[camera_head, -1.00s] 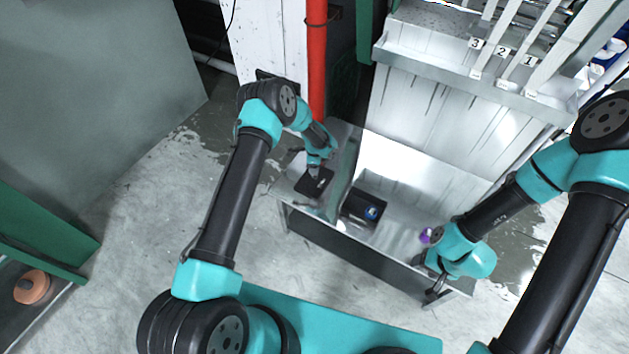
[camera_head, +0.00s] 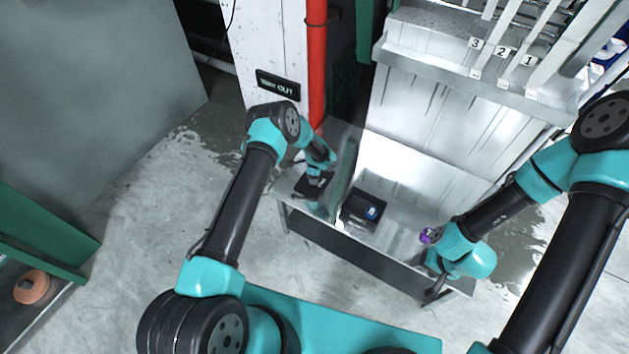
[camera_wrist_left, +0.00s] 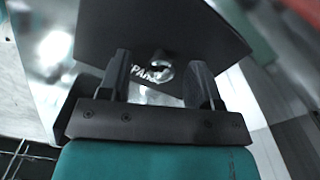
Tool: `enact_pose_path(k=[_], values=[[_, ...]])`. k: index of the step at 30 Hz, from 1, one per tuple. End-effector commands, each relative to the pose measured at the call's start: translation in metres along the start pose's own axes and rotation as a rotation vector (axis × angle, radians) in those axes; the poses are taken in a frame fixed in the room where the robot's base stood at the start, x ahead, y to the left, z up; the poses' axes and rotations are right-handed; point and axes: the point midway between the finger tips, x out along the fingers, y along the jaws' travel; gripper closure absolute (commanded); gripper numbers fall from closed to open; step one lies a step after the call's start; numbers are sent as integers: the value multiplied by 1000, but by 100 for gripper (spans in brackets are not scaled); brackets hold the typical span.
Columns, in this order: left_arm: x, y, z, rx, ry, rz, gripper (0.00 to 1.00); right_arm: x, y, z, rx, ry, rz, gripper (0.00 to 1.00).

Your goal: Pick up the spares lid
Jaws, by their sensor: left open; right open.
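The spares lid (camera_wrist_left: 125,30) is a dark flat plate with white lettering and a small round knob, seen in the left wrist view. In the head view the lid (camera_head: 308,190) lies on the left part of the metal bench, mostly hidden by my left gripper (camera_head: 316,181). In the left wrist view my left gripper (camera_wrist_left: 163,75) is open, its two fingers on either side of the knob as seen from the camera. I cannot tell whether they touch the lid. My right gripper (camera_head: 433,292) is open at the bench's right end, away from the lid.
A dark box (camera_head: 357,212) with a blue item inside stands mid-bench, right of an upright divider (camera_head: 343,178). A purple object (camera_head: 427,236) is near my right wrist. A red pipe (camera_head: 317,60) rises behind the bench (camera_head: 398,243).

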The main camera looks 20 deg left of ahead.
Motion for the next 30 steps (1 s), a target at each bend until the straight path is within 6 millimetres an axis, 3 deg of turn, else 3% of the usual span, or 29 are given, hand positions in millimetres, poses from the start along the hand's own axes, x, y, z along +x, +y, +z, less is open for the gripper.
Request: enact_pose_path(k=[4,18,30], values=[[10,0,0,0,0,0,42,0,0,0,0,0,0,43],[10,0,0,0,0,-1,42,0,0,0,0,0,0,43],[10,0,0,0,0,-1,80,0,0,0,0,0,0,43]])
